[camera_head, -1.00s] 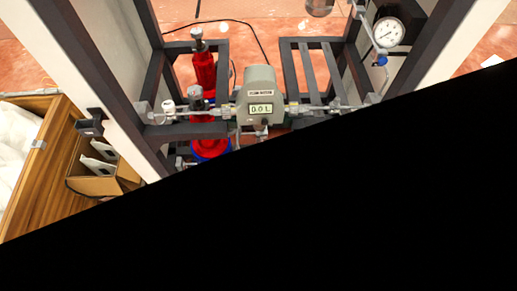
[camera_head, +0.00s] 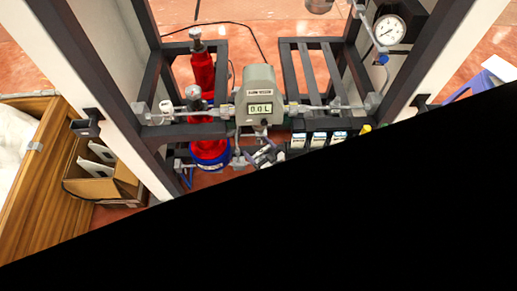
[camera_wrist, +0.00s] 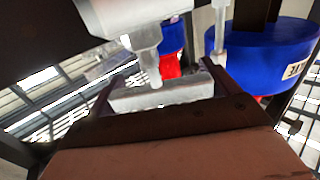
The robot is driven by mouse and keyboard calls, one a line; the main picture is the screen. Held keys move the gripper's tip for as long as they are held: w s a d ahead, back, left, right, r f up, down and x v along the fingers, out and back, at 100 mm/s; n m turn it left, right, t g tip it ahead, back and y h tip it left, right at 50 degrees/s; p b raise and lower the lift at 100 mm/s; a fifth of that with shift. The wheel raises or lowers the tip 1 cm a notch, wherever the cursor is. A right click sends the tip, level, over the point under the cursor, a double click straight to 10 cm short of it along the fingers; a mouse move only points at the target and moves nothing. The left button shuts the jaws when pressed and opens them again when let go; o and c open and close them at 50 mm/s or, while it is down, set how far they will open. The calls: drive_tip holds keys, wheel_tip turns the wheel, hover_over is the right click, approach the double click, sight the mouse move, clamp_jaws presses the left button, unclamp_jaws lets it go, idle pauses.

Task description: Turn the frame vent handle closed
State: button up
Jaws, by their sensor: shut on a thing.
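In the wrist view, my gripper (camera_wrist: 162,80) has its two dark fingers on either side of a pale grey metal bar-like handle (camera_wrist: 162,95). It is shut on this handle, which lies across between the fingers. A pale metal fitting (camera_wrist: 150,62) comes down just behind the handle. I take the handle to be the frame vent handle, but no label shows. In the head view I cannot make out the gripper or the handle clearly. The grey meter (camera_head: 259,92) on the dark frame (camera_head: 185,131) reads 0.0 L.
A red cylinder (camera_head: 203,70) stands behind the frame. A blue-ringed red vessel (camera_head: 210,150) is below it; a blue collar (camera_wrist: 265,55) is close in the wrist view. A pressure gauge (camera_head: 389,29) is upper right. Black covers the lower right of the head view.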

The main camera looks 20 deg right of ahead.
drive_tip(key=shift+r+m+h+p, duration=0.2)
drive_tip(key=shift+m+h+p, duration=0.2)
drive_tip(key=shift+h+p, duration=0.15)
drive_tip(key=shift+m+t+h+p, duration=0.4)
drive_tip(key=shift+m+h, duration=0.2)
drive_tip(key=shift+h, duration=0.35)
drive_tip(key=shift+w+d+f+m+h, duration=0.1)
drive_tip(key=shift+d+m+h, duration=0.1)
drive_tip(key=shift+m+h, duration=0.65)
drive_tip(key=shift+d+f+m+h, duration=0.15)
drive_tip(key=shift+m+h, duration=0.3)
drive_tip(key=shift+h, duration=0.7)
drive_tip(key=o, duration=0.8)
